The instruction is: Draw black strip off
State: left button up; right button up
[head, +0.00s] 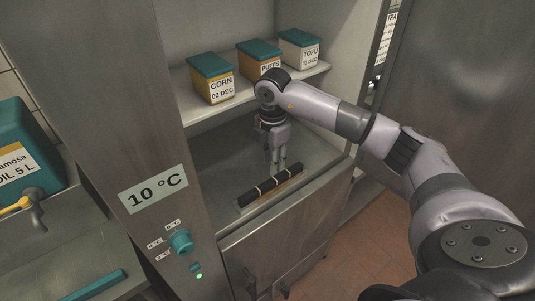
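A black strip (262,189) with pale bands across it lies on a thin brownish base on the floor of the open steel cabinet. My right gripper (278,163) points down into the cabinet from above. Its fingertips are just behind the strip in the picture, near its right half. Whether they touch it I cannot tell. The two fingers look close together with a narrow gap, and nothing shows between them. My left gripper is not in view.
Tubs labelled CORN (213,86), PUFFS (268,68) and TOFU (300,52) stand on the shelf (200,112) above. A steel panel with a teal knob (181,242) is left of the opening. A teal oil container (20,150) stands far left.

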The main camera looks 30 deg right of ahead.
aim_at(272, 180)
jog(key=f, duration=0.1)
jog(key=s+f, duration=0.1)
jog(key=f, duration=0.1)
jog(key=shift+b, duration=0.3)
jog(key=f, duration=0.1)
jog(key=f+b, duration=0.1)
jog(key=f, duration=0.1)
jog(key=shift+w, duration=0.25)
jog(key=shift+w+f+b, duration=0.1)
jog(key=shift+f+b, duration=0.5)
jog(key=shift+c, duration=0.9)
jog(key=shift+r, duration=0.1)
jog(key=shift+c, duration=1.9)
grip_shut()
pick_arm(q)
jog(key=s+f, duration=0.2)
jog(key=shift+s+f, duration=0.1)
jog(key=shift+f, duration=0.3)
pick_arm(e)
jog(key=shift+r, duration=0.1)
